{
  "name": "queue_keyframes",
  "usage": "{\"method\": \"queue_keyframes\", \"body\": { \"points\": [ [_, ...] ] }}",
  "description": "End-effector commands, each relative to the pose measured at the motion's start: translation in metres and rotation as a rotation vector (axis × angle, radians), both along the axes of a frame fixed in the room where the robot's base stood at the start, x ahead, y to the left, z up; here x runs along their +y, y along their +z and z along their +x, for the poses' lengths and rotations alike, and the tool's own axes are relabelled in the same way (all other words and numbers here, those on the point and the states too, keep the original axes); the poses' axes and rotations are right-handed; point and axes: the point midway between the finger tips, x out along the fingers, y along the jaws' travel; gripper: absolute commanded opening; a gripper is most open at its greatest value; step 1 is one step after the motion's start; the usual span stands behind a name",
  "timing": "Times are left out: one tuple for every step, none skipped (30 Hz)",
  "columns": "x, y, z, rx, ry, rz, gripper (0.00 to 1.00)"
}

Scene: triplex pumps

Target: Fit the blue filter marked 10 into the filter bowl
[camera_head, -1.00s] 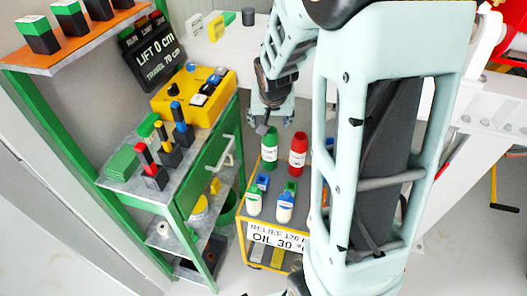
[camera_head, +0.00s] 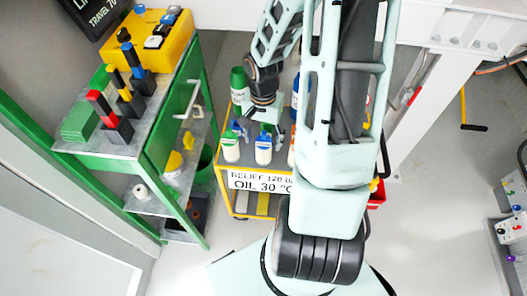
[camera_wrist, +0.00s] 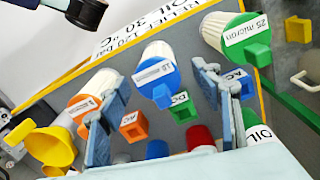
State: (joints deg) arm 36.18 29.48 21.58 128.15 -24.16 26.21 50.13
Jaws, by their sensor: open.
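The blue-capped filter (camera_wrist: 157,82) stands with a white pleated body; its label seems to read 10. It also shows in the head view (camera_head: 263,152) on the trolley, between a green-capped and an orange-capped filter. My gripper (camera_wrist: 162,80) is open and empty, one finger on each side of the blue filter in the wrist view. I cannot tell how far above its cap the fingertips are. In the head view my gripper (camera_head: 264,120) is just behind and above the filters. I cannot make out the filter bowl in either view.
The green filter marked 25 micron (camera_wrist: 236,38) and an orange filter (camera_wrist: 92,100) stand close on either side. Red and green bottles (camera_wrist: 200,136) are near the gripper, with a yellow funnel (camera_wrist: 50,143). The green bench (camera_head: 150,150) stands left of the yellow trolley (camera_head: 225,190).

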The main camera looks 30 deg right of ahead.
Motion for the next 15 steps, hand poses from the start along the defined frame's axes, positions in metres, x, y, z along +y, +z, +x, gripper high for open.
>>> {"method": "queue_keyframes", "body": {
  "points": [
    [0.001,-0.006,0.000,0.001,0.000,0.001,0.59],
    [0.000,-0.008,0.000,0.001,0.001,0.001,0.59],
    [0.000,-0.010,0.000,0.001,0.001,0.001,0.59],
    [0.001,-0.012,-0.001,0.001,0.002,0.001,0.59],
    [0.001,-0.015,-0.001,0.001,0.002,0.001,0.59],
    [0.001,-0.020,-0.002,0.001,0.001,0.001,0.59],
    [0.001,-0.024,-0.003,0.002,0.001,0.001,0.59],
    [0.001,-0.029,-0.004,0.003,0.002,0.001,0.59],
    [0.001,-0.037,-0.005,0.003,0.002,0.001,0.59],
    [0.001,-0.041,-0.005,0.002,0.002,0.002,0.59],
    [0.001,-0.046,-0.006,0.003,0.002,0.001,0.59],
    [0.001,-0.051,-0.005,0.002,0.002,0.001,0.59],
    [0.001,-0.054,-0.005,0.002,0.002,0.001,0.59],
    [0.001,-0.057,-0.005,0.001,0.002,0.001,0.59],
    [0.001,-0.059,-0.004,0.000,0.001,0.000,0.59]
  ]
}}
